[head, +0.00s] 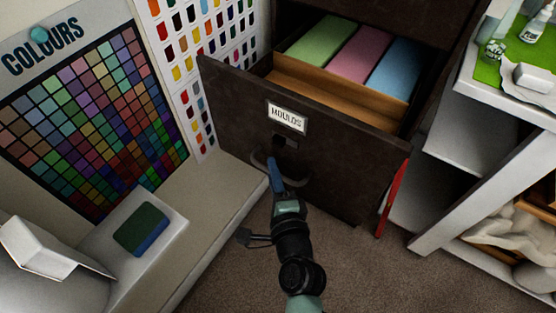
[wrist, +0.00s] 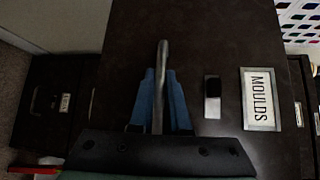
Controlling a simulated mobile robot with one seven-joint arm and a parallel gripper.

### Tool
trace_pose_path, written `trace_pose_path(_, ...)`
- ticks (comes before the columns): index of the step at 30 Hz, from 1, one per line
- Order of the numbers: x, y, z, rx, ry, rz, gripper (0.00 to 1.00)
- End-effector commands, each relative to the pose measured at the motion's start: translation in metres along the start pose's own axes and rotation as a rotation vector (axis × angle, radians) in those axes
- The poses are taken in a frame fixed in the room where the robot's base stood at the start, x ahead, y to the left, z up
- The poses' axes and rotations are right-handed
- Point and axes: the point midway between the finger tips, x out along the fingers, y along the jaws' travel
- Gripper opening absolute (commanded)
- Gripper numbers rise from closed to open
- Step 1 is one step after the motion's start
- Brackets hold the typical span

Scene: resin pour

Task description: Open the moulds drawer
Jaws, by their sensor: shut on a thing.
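The moulds drawer (head: 335,160) is a dark brown drawer front with a white label reading MOULDS. It is pulled well out of its cabinet, and green, pink and blue blocks show inside it behind a wooden strip. In the wrist view my gripper's blue fingers (wrist: 160,88) are shut on either side of the handle bar (wrist: 162,60). The label (wrist: 261,98) shows there too, turned sideways.
A white shelf unit (head: 470,145) stands close on the right. A low ledge (head: 215,195) with a green and blue sponge (head: 142,229) runs along the left, under a colour chart (head: 95,115). A red strip (head: 393,197) is by the drawer's right edge. Carpet (head: 365,270) is clear in front.

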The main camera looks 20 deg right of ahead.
Motion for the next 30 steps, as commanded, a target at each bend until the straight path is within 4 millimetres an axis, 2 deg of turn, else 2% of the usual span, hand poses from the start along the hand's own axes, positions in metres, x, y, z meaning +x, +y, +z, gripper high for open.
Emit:
trace_pose_path(15,-0.0043,0.0016,0.0028,0.000,0.003,0.000,0.00)
trace_pose_path(16,-0.0043,0.0016,0.0027,0.000,0.003,0.000,0.17)
trace_pose_path(21,-0.0041,0.0014,0.0030,0.000,0.002,-0.001,0.45)
trace_pose_path(30,-0.0050,0.0013,0.0035,0.000,0.001,-0.001,0.45)
